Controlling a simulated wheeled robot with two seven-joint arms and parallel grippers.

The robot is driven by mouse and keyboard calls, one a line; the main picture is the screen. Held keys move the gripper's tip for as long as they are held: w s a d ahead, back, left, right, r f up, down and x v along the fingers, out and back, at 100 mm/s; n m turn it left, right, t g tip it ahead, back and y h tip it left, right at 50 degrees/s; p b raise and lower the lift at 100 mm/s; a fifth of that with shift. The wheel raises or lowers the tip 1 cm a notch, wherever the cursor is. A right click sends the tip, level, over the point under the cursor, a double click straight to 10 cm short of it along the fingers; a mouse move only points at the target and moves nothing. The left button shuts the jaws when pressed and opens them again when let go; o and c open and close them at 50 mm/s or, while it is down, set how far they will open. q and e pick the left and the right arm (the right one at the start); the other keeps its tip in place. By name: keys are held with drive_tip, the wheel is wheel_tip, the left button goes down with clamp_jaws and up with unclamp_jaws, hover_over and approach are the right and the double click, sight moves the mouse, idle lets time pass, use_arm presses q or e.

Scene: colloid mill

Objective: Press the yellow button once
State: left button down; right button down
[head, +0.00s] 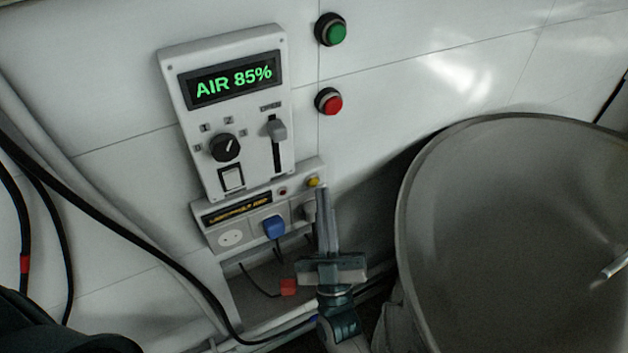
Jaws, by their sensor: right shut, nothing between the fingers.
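The yellow button (313,182) is small and sits at the upper right corner of the lower socket panel (240,213) on the white wall. My right gripper (322,192) comes up from below in the head view. Its long fingers are closed together and empty. The fingertips appear just below and right of the yellow button; I cannot tell whether they touch it. The fingers cover part of the panel's right edge. My left gripper is not in view.
A control box (228,112) reading AIR 85% is above the panel. A green button (331,30) and a red button (328,101) are on the wall. A blue plug (273,226) sits in the panel. A large metal vessel (425,190) stands close at right. Black cables hang left.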

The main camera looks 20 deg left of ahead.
idle(0.3)
drive_tip(key=shift+s+d+p, duration=0.9)
drive_tip(key=shift+s+d, duration=0.9)
